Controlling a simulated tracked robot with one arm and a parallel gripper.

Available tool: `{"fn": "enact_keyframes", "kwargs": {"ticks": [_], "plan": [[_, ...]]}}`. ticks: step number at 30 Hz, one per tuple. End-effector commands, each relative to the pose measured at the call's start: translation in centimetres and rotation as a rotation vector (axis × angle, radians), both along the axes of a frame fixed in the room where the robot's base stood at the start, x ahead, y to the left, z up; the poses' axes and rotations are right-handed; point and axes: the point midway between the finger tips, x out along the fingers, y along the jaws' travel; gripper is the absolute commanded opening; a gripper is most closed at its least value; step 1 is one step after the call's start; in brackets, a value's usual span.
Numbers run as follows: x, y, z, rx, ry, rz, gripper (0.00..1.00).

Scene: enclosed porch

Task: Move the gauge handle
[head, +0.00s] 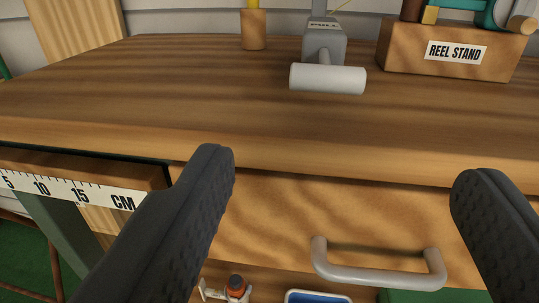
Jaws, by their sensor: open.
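A light grey T-shaped handle (328,79) stands out from a grey block (324,42) on the wooden bench top, near the back centre. A small label that seems to read "PULL" is on the block. The handle's crossbar lies level and points left to right. My gripper (342,165) is open and empty, its two black fingers wide apart in the foreground. The handle is beyond the fingertips, between them in the picture, and nothing touches it.
A drawer with a grey bar handle (380,275) is below the bench edge. A ruler marked CM (85,192) is at left. A wooden block labelled REEL STAND (400,58) and a wooden cup (254,30) flank the grey block. The front bench top is clear.

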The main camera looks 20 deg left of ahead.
Motion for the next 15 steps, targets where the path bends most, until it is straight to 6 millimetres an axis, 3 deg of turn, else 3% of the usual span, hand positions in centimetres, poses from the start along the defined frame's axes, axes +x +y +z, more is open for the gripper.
{"fn": "enact_keyframes", "kwargs": {"ticks": [7,15], "plan": [[1.2,0.6,-0.4,0.009,-0.004,0.009,0.69],[5.1,1.7,-0.6,0.008,-0.002,0.008,0.69]]}}
